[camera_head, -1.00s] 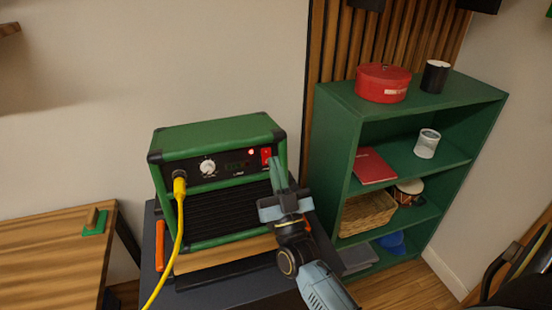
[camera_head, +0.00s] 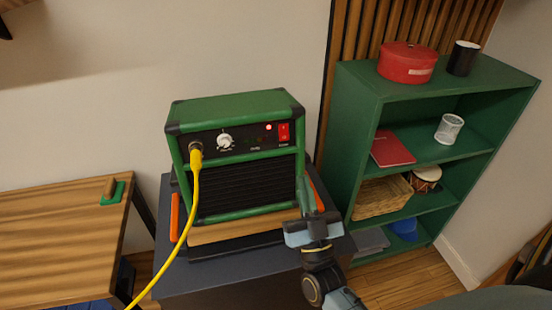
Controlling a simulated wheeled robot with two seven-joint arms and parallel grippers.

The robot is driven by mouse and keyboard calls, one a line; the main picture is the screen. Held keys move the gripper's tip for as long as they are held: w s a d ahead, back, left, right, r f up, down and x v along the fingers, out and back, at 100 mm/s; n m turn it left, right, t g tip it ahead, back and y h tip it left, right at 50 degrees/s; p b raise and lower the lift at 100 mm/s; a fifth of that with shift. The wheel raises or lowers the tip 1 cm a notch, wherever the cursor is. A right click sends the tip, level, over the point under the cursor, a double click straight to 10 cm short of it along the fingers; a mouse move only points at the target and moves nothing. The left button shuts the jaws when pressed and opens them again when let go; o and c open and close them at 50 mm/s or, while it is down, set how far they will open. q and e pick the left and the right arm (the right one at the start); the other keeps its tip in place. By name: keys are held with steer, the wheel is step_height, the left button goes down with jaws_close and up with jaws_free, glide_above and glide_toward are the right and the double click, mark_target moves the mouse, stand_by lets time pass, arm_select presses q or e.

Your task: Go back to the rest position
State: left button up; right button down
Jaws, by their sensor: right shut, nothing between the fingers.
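My right gripper (camera_head: 306,193) is shut and empty, with its fingertips pointing up beside the lower right corner of the green amp (camera_head: 228,105). I cannot tell whether it touches the amp. The amp stands upright on a wooden board on a dark stand (camera_head: 205,278). A red switch (camera_head: 284,132) and a small lit red light (camera_head: 268,127) are on its front panel, with a white knob (camera_head: 225,141) to the left. A yellow cable (camera_head: 184,235) is plugged in at the panel's left end. My left gripper is not in view.
A green shelf (camera_head: 352,130) stands to the right, holding a red round box (camera_head: 407,62), a black cup (camera_head: 462,58), a red book (camera_head: 391,149) and a wicker basket (camera_head: 381,198). A wooden table (camera_head: 60,235) is on the left. Wooden floor shows at lower right.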

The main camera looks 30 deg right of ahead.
steer(key=a+f+n+g+y, duration=0.55)
steer(key=f+g+y, duration=0.25)
steer(key=f+g, duration=0.25)
steer(key=s+f+g+h, duration=0.1)
steer(key=s+f+g, duration=0.1)
steer(key=s+g, duration=0.5)
steer(key=s+f+g, duration=0.3)
steer(key=s+g, duration=0.1)
steer(key=s, duration=0.6)
step_height(320, 180, down, 23)
steer(key=g, duration=0.2)
steer(key=s+d+f, duration=0.3)
steer(key=s+f, duration=1.3)
steer(key=s, duration=0.1)
steer(key=shift+s+d+g, duration=0.15)
steer(key=shift+s+g, duration=0.15)
steer(key=shift+g, duration=0.05)
